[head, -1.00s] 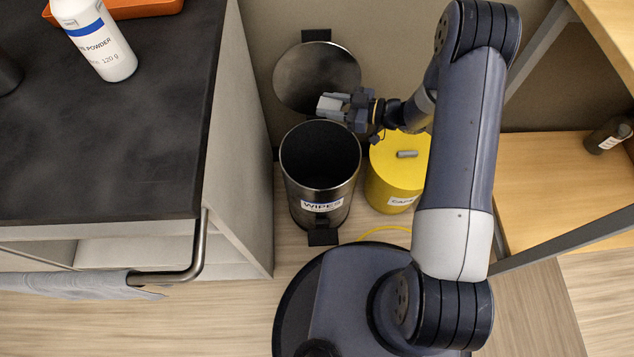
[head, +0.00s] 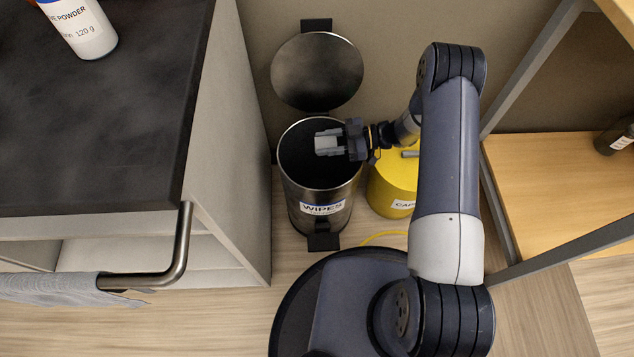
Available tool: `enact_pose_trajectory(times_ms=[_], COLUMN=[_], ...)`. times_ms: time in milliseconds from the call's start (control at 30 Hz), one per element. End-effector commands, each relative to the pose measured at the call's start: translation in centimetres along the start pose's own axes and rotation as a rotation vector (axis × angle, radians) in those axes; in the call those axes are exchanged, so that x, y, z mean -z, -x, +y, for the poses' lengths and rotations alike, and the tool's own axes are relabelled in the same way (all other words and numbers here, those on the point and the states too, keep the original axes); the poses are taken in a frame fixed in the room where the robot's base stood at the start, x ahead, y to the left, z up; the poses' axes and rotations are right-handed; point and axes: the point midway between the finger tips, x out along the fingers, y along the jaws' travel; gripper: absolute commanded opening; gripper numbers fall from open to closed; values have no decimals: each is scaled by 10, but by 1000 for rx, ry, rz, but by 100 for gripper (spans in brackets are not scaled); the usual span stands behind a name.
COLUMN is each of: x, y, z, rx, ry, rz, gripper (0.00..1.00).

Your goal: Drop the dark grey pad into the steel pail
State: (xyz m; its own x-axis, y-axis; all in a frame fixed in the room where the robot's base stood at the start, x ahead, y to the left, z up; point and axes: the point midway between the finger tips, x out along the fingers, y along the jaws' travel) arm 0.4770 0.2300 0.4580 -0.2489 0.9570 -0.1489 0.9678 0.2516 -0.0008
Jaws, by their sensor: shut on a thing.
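The steel pail (head: 322,226) stands on the floor, upright and open, with a "WIPES" label on its front. Its round lid (head: 317,71) is tipped back behind it. My gripper (head: 325,143) is over the pail's mouth, reaching in from the right with its fingers pointing left. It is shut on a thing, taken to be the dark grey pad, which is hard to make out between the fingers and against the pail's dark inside.
A yellow container (head: 392,187) with a label stands right of the pail, partly behind my arm. A dark-topped counter (head: 100,130) with a white powder bottle (head: 80,28) and a rail with a cloth (head: 50,288) is on the left. A wooden shelf (head: 560,185) holds a dark bottle (head: 615,136) on the right.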

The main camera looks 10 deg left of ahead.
Motion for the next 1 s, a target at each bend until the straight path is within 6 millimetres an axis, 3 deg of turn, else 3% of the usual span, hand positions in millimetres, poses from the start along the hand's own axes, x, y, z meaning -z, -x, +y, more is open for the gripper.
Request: enact_pose_trajectory(times_ms=[100, 367, 400, 700, 1000], x=[-10, -10, -10, -10, -10], y=[-2, -2, -2, -2, 3], z=[0, 0, 0, 0, 1], rx=[-1, -1, -1, -1, -3], ry=[1, 1, 1, 1, 1], rz=[0, 0, 0, 0, 0], gripper=[18, 18, 41, 64, 64])
